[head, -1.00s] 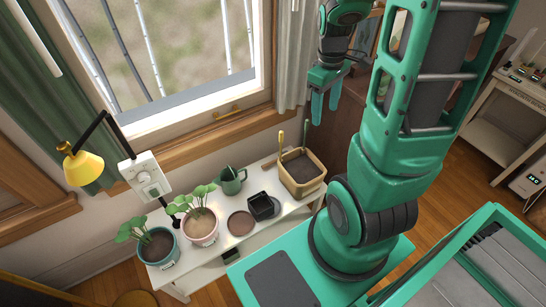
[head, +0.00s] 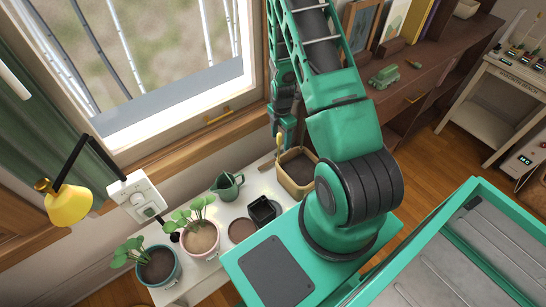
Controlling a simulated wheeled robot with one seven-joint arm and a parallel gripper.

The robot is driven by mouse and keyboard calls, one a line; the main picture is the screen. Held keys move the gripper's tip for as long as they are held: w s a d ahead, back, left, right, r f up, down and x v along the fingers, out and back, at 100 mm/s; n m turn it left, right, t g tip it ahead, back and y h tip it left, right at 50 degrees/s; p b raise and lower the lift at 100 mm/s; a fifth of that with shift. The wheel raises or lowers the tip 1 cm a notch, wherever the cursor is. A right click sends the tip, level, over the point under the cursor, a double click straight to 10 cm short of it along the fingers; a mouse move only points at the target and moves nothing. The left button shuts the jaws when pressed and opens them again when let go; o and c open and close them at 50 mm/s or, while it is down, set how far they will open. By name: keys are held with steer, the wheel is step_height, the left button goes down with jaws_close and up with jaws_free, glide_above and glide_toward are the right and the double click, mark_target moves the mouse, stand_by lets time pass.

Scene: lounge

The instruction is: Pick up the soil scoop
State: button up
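A square tan box (head: 296,190) filled with dark soil stands at the right end of the white bench by the window. A yellowish upright handle (head: 279,147) rises from the box's back left corner. It looks like the soil scoop's handle; its lower part is hard to make out. My gripper (head: 286,136) points down just above the box, close beside the handle. The fingers are small and partly overlapped, so I cannot tell whether they are open or touch the handle.
A green watering can (head: 228,185), small black pots (head: 262,209), a brown saucer (head: 242,230) and two potted plants (head: 201,237) stand left of the box. A yellow lamp (head: 68,204) is farther left. A brown cabinet (head: 405,100) stands at right.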

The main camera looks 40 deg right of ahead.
steer(key=shift+w+a+f, duration=0.15)
steer(key=shift+a+f, duration=0.05)
steer(key=shift+f, duration=1.75)
steer(key=shift+w+a+f, duration=0.15)
steer(key=shift+f, duration=1.85)
steer(key=shift+w+a+f, duration=0.15)
steer(key=shift+a+f, duration=0.05)
steer(key=shift+f, duration=1.75)
steer(key=shift+c, duration=0.6)
steer(key=c, duration=1)
